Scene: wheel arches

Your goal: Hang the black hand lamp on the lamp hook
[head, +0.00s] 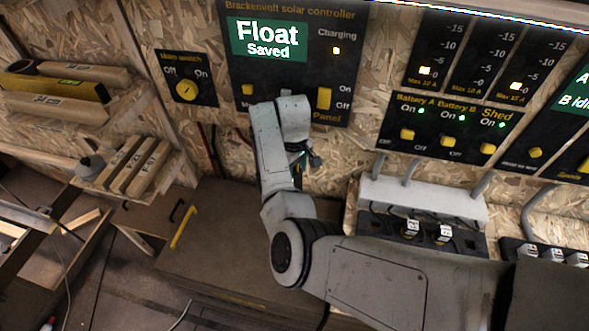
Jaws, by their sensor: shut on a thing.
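My arm reaches up from the lower right and bends at the wrist in front of the wall, below the solar controller panel. My gripper (309,156) shows only in part, as small dark pieces beside and behind my pale wrist link. It is shut on a dark thing, which fits the black hand lamp, but its shape is mostly hidden by my arm. I cannot make out the lamp hook in this view.
The solar controller panel (250,85) reads "Float Saved". A main switch (187,89) is left of it, and battery switches (445,130) are right. A brown cabinet (215,255) stands below. A grey box with conduits (425,197) is close right of my wrist.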

